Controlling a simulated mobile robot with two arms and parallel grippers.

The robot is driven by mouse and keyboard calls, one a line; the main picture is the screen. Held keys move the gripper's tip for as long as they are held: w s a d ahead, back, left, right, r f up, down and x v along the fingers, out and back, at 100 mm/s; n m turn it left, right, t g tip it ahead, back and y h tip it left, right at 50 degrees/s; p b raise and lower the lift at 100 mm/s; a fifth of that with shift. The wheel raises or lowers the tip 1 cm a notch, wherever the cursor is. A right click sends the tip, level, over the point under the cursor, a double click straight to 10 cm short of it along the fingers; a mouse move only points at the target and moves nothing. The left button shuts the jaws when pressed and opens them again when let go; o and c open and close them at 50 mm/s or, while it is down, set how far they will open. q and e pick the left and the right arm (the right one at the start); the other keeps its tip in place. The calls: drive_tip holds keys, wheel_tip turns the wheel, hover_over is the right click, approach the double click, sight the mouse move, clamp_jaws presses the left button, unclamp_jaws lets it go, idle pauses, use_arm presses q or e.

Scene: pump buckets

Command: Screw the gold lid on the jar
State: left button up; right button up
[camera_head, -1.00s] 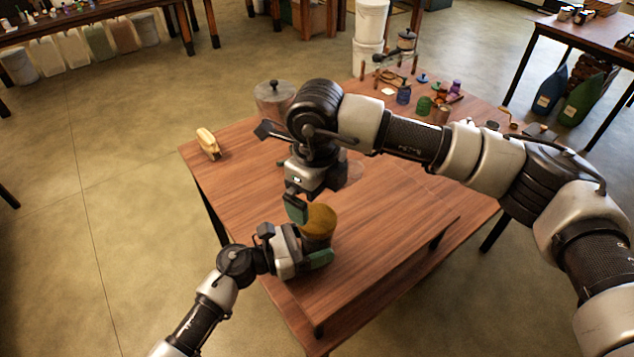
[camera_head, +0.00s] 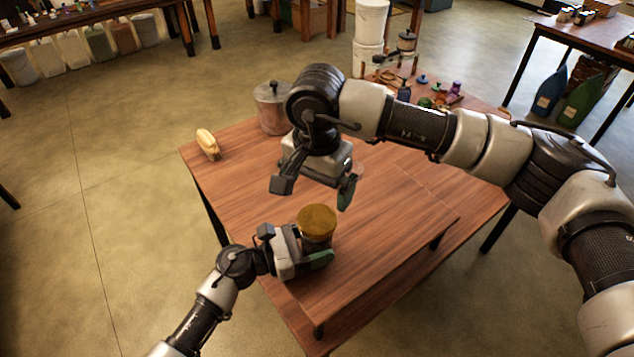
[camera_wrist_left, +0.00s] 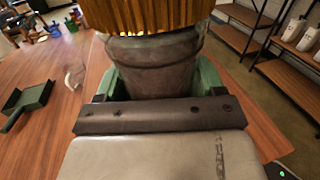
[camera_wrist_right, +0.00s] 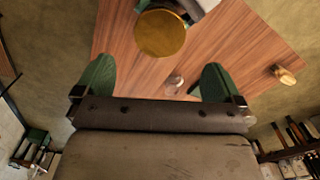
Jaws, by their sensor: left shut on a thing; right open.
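The gold lid (camera_head: 317,221) sits on top of the jar, and its ribbed edge shows in the left wrist view (camera_wrist_left: 145,14). Whether it is tight cannot be told. The grey jar (camera_wrist_left: 155,62) stands upright between the green fingers of my left gripper (camera_head: 300,258), which is shut on it. My right gripper (camera_head: 318,190) is above and behind the lid, apart from it, open and empty. In the right wrist view its two green fingers (camera_wrist_right: 158,82) are spread wide, and the lid (camera_wrist_right: 160,34) lies beyond them.
The wooden table (camera_head: 390,225) has a raised board and free room right of the jar. A metal canister (camera_head: 272,108) and a yellowish object (camera_head: 208,143) stand at the back left. Several small bottles and tools lie at the back right. A small clear object (camera_wrist_right: 175,81) is on the table.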

sight(317, 218)
drive_tip(key=shift+f, duration=0.1)
drive_tip(key=shift+f, duration=3.9)
drive_tip(key=shift+c, duration=0.4)
drive_tip(key=c, duration=0.8)
drive_tip(key=o, duration=0.9)
drive_tip(key=shift+r, duration=0.1)
wheel_tip(317, 218, up, 12)
drive_tip(key=shift+f, duration=0.1)
